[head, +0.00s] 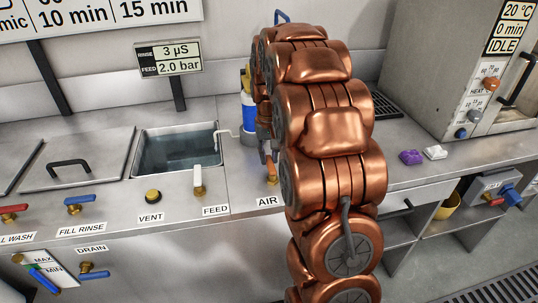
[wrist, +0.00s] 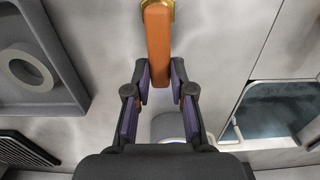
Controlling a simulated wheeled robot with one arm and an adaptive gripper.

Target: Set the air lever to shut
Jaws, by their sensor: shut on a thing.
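The air lever is an orange bar on a brass pivot. In the wrist view the air lever (wrist: 158,45) runs from its pivot at the top edge down between the fingers. My gripper (wrist: 160,78) is shut on its free end, one finger on each side. In the head view my copper arm hides most of the gripper, and only a small part of the lever (head: 271,170) shows beside the arm, above the AIR label (head: 268,201). The lever's exact angle is hard to tell there.
The feed tap (head: 198,180), vent button (head: 152,195) and open basin (head: 178,150) are left of my arm. A blue and white bottle (head: 248,112) stands behind it. Purple (head: 411,157) and white (head: 435,152) pieces lie right, near the heater cabinet (head: 455,70).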

